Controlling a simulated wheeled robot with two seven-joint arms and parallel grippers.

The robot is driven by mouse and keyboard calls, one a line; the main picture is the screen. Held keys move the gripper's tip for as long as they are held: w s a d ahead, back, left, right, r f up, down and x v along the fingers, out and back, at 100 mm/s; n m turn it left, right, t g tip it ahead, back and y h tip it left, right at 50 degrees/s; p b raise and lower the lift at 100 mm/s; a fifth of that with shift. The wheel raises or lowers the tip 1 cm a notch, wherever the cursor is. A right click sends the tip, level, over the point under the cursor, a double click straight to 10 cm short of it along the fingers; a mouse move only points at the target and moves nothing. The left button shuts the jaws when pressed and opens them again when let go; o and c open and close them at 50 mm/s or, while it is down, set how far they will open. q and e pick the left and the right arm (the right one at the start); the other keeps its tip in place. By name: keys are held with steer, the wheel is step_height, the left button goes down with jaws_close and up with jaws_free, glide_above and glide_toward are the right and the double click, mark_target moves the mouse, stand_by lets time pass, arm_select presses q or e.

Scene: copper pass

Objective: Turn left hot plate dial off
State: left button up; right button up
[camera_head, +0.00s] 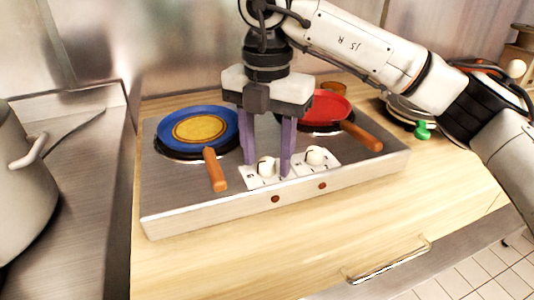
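The hot plate (180,212) is a grey metal unit on the wooden counter. Its left dial (266,168) is a white knob on a white plate near the front edge. The right dial (314,156) sits beside it. My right gripper (267,172) points down over the left dial, with its two purple fingers apart on either side of the knob. I cannot tell whether either finger touches it. My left gripper is not in view.
A blue pan (222,133) with a yellow disc stands on the left burner, its handle toward the front. A red pan (318,112) stands on the right burner. A large pot (22,195) is at the far left. The counter front has a metal handle (392,262).

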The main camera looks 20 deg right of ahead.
mark_target(267, 161)
step_height(267, 161, up, 10)
steer(key=p, duration=0.1)
steer(key=shift+r, duration=0.15)
stand_by(0.5)
